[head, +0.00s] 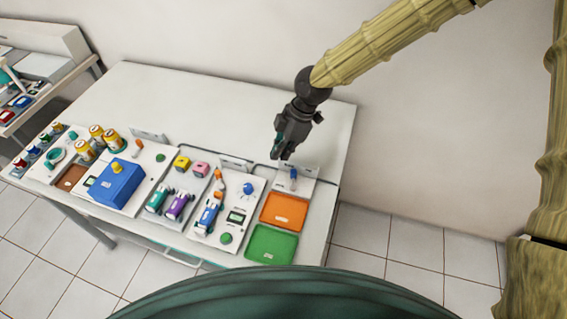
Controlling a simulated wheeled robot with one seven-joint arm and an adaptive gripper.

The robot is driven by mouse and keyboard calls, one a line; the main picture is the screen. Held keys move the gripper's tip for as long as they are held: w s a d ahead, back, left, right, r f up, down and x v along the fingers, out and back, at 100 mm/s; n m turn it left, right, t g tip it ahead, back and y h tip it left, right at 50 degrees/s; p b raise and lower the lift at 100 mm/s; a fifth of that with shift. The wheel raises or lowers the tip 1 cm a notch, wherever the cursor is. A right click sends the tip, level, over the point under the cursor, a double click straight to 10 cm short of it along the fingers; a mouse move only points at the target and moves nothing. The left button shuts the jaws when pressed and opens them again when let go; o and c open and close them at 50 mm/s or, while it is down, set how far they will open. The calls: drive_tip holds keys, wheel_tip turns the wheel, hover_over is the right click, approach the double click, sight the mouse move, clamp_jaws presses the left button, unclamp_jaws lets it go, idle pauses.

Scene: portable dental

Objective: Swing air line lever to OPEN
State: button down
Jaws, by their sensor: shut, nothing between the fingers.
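My gripper (280,156) is dark grey and hangs over the back right part of the table in the head view. Its fingers are shut with nothing between them, pointing down. Just below and right of the fingertips, a small blue upright part (293,174), which looks like the air line lever, stands on a white panel (304,184). A gap seems to show between fingertips and lever. Its exact angle and any OPEN marking are too small to read.
An orange tray (284,211) and a green tray (271,244) lie in front of the lever panel. To the left is a panel with a blue knob (248,188) and a small display. A blue box (116,184) stands farther left. The table's back (190,95) is clear.

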sight(293, 180)
drive_tip(key=p+x, duration=0.3)
drive_tip(key=x, duration=0.6)
drive_tip(key=shift+w+a+f, duration=0.1)
drive_tip(key=shift+w+a, duration=0.1)
drive_tip(key=shift+w+d+p, duration=0.1)
drive_tip(key=shift+d+p, duration=0.25)
drive_tip(key=shift+p, duration=0.2)
drive_tip(key=shift+w+d+p, duration=0.15)
drive_tip(key=shift+d+p, duration=0.25)
drive_tip(key=shift+d, duration=0.4)
drive_tip(key=shift+w+d+p, duration=0.15)
drive_tip(key=shift+d+p, duration=0.25)
drive_tip(key=shift+d, duration=0.4)
drive_tip(key=shift+f, duration=0.1)
